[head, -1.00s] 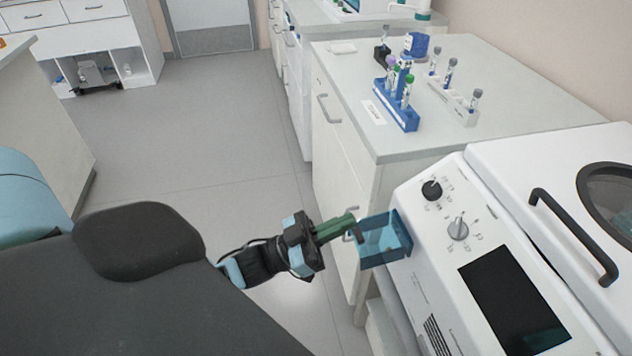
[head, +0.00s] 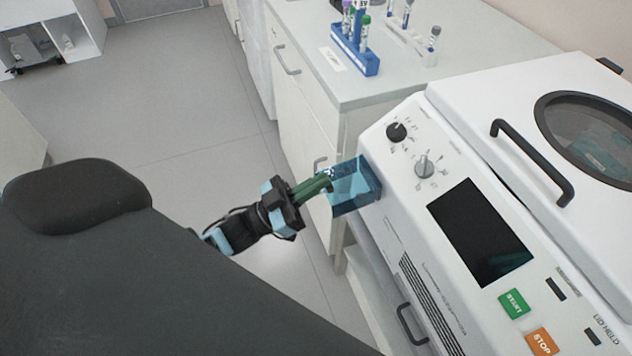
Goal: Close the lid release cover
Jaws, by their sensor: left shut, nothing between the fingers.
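The lid release cover (head: 360,189) is a translucent blue box-like flap on the left side of the white centrifuge (head: 420,245). It sticks out from the machine's side, level with the knobs. My left gripper (head: 328,181) has green fingers, shut and empty. Its fingertips overlap the cover's left part in the head view; I cannot tell whether they touch it. What lies behind the cover is only dimly seen through it. My right gripper is not in view.
The centrifuge has a black lid handle (head: 535,165), two knobs, a dark screen (head: 480,232) and green and orange buttons. Behind it a cabinet (head: 310,130) carries a blue tube rack (head: 355,58). Grey floor (head: 160,140) is open to the left.

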